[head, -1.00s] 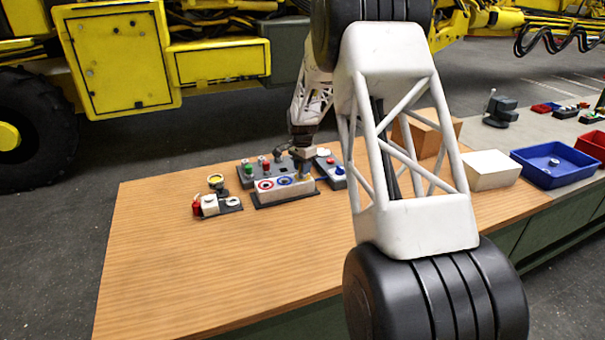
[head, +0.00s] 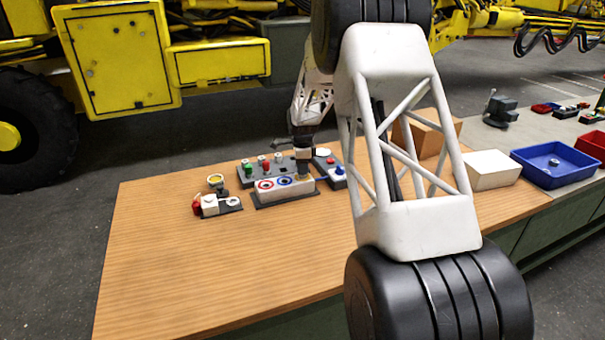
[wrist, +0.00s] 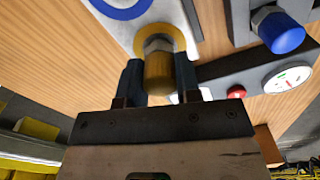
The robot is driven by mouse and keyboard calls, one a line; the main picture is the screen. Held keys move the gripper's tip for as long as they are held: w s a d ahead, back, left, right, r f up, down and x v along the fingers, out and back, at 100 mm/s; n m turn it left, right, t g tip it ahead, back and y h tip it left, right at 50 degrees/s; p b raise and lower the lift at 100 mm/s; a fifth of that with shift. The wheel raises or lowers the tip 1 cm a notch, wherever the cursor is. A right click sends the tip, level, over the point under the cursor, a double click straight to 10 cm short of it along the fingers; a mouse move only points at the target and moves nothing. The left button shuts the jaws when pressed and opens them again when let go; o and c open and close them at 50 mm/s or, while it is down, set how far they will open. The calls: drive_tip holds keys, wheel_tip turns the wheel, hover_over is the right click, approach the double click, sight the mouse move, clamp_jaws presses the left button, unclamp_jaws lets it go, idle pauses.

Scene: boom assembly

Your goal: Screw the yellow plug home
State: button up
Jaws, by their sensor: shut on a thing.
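The yellow plug (wrist: 159,72) shows in the wrist view between the two fingers of my gripper (wrist: 158,82), which is shut on it. Its metal hex part points into the yellow-ringed port of the white block (wrist: 128,28). I cannot tell how deep it sits. In the head view my gripper (head: 304,172) is over the right end of the white block (head: 283,187), beside its red-ringed and blue-ringed ports. The plug itself is mostly hidden there by the gripper.
A blue-capped fitting (wrist: 281,32) and a gauge (wrist: 287,80) are close to the right in the wrist view. A control box (head: 270,168) with coloured knobs stands behind the block. A small fixture (head: 210,204) is at left. The front table is clear.

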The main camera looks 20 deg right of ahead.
drive_tip(key=m, duration=0.4)
drive_tip(key=shift+m, duration=0.3)
drive_tip(key=o, duration=0.9)
drive_tip(key=shift+o, duration=0.2)
drive_tip(key=n, duration=1.2)
